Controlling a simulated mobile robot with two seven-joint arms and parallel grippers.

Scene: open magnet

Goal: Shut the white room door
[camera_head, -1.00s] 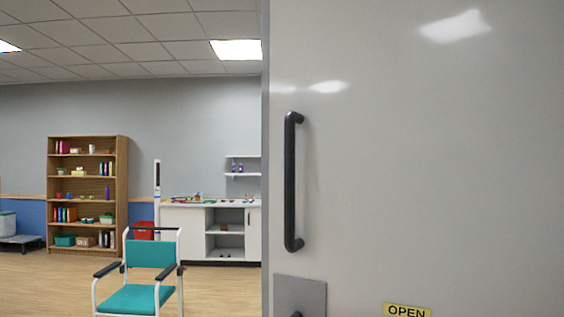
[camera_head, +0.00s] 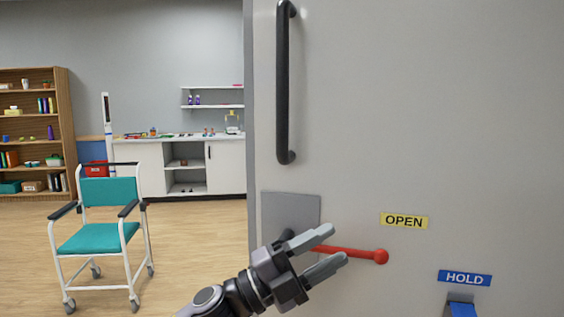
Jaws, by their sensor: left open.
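The white room door (camera_head: 420,120) fills the right side of the view, with its left edge upright and the room showing past it. A black vertical bar handle (camera_head: 283,90) is fixed near that edge. Below it is a grey plate (camera_head: 278,212). A red lever with a round knob (camera_head: 375,256) lies beside a yellow OPEN label (camera_head: 404,221). My left gripper (camera_head: 330,252) is open in front of the door, its two grey fingers pointing right, with the red lever showing between them. I cannot tell whether they touch it. My right gripper is out of view.
A blue HOLD label (camera_head: 465,278) sits above a blue part (camera_head: 462,309) at the lower right. A teal wheeled chair (camera_head: 100,225) stands on the floor at left. A bookcase (camera_head: 35,130) and white counter (camera_head: 225,165) line the back. Floor between is clear.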

